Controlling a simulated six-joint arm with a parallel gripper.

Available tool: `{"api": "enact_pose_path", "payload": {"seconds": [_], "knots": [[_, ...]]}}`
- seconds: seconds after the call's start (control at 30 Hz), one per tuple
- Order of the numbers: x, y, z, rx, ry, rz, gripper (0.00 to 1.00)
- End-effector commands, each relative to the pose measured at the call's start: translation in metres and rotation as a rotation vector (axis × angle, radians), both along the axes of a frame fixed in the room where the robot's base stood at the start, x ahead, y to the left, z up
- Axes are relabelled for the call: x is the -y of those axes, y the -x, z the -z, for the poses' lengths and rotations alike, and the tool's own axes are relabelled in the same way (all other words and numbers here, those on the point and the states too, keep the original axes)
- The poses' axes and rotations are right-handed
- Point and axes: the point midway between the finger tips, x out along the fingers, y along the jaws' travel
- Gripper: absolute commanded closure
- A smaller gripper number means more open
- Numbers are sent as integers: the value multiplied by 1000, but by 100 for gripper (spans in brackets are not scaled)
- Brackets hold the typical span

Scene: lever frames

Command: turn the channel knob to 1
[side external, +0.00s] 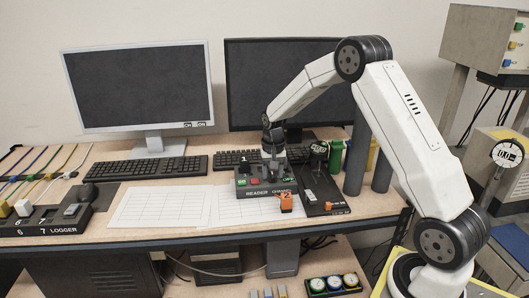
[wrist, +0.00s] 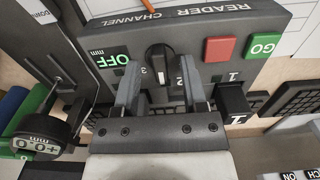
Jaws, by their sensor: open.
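The reader box (side external: 262,192), dark grey with "READER CHANNEL" lettering, sits on the desk; its panel also shows in the wrist view (wrist: 215,22). The black channel knob (wrist: 160,62) has a white mark on its lower end in the wrist picture. A "3" shows left of the knob; the numeral near its mark is hard to read. My gripper (wrist: 161,74) is open, with one finger on each side of the knob and visible gaps. In the side view my gripper (side external: 273,166) is low over the box and hides the knob.
Red (wrist: 220,49) and green GO (wrist: 263,46) buttons lie beside the knob. A black block marked 1 (wrist: 235,104) stands close to the right finger. A gauge device (side external: 318,182) stands right of the box. Paper sheets (side external: 160,207) lie left.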

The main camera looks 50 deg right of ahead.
Motion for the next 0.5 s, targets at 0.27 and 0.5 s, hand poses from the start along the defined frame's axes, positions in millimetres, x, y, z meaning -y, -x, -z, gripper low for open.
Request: {"api": "enact_pose_path", "payload": {"seconds": [0.27,0.5], "knots": [[0,0,1,0,0,0,46],[0,0,1,1,1,0,100]]}}
